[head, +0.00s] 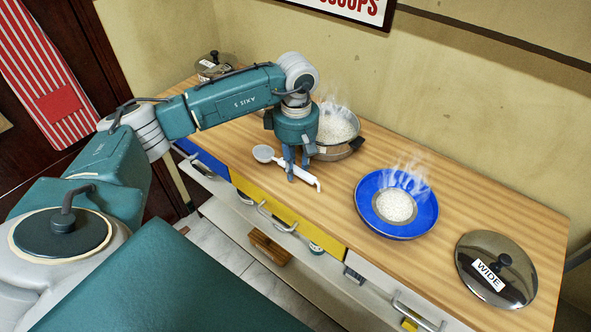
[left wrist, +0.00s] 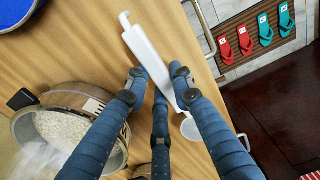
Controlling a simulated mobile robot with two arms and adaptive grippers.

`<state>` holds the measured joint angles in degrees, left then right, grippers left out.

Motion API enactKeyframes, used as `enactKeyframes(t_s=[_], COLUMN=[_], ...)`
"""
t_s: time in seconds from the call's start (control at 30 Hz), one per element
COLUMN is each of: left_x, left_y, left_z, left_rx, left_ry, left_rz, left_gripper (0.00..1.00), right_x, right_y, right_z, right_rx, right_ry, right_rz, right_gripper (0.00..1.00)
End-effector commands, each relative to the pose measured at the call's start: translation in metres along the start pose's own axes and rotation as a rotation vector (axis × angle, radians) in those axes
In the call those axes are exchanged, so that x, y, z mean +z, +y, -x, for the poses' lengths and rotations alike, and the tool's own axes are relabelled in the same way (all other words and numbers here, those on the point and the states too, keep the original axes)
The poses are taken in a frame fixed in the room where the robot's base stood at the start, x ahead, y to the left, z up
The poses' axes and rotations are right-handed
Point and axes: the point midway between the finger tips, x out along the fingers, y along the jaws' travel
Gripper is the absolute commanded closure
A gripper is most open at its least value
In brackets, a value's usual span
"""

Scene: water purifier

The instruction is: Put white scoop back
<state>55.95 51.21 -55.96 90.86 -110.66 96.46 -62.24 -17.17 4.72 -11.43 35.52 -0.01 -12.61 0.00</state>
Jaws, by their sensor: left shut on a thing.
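The white scoop (head: 305,176) is near the front edge of the wooden counter, its round bowl to the left and its hooked handle end to the right. My left gripper (head: 290,174) reaches down from above and is shut on the handle. In the left wrist view the scoop's handle (left wrist: 144,48) runs between the dark blue fingers (left wrist: 158,82), and its bowl shows below them, close to the counter's edge. I cannot tell whether the scoop touches the counter. My right gripper is not in view.
A steaming pot of rice (head: 336,127) stands just behind the gripper. A blue bowl (head: 369,212) with steaming rice is to the right, then a lid marked WIDE (head: 474,245). Bare counter (head: 335,206) lies between scoop and bowl. Drawers (head: 285,217) with handles line the front.

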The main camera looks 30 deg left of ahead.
Motion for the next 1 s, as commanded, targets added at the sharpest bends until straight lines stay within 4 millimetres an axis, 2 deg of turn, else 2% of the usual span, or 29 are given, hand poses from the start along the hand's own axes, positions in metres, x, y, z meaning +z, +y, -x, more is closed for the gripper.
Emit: enactKeyframes(t_s=[0.13, 0.5, 0.53, 0.6, 0.87, 1.0], left_x=[0.0, 0.0, 0.0, 0.0, 0.0, 0.0], left_y=[-0.001, 0.0, 0.0, 0.0, 0.0, 0.001], left_z=[-0.019, -0.026, -0.024, -0.024, -0.023, -0.017], left_rx=[-0.003, 0.0, 0.0, 0.0, 0.0, 0.002], left_ry=[0.001, 0.001, 0.001, 0.001, 0.001, 0.001], left_rz=[0.0, 0.0, 0.0, 0.0, 0.0, 0.0], left_gripper=[1.0, 1.0, 0.71, 0.58, 0.58, 0.58], right_x=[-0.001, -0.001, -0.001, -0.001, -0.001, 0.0], right_y=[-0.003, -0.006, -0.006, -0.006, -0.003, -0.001], right_z=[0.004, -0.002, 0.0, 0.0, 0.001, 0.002], right_rx=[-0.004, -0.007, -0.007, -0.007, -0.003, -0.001], right_ry=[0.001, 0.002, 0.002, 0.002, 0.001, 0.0], right_rz=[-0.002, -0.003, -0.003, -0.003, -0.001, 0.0], right_gripper=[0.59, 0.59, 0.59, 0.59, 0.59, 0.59])
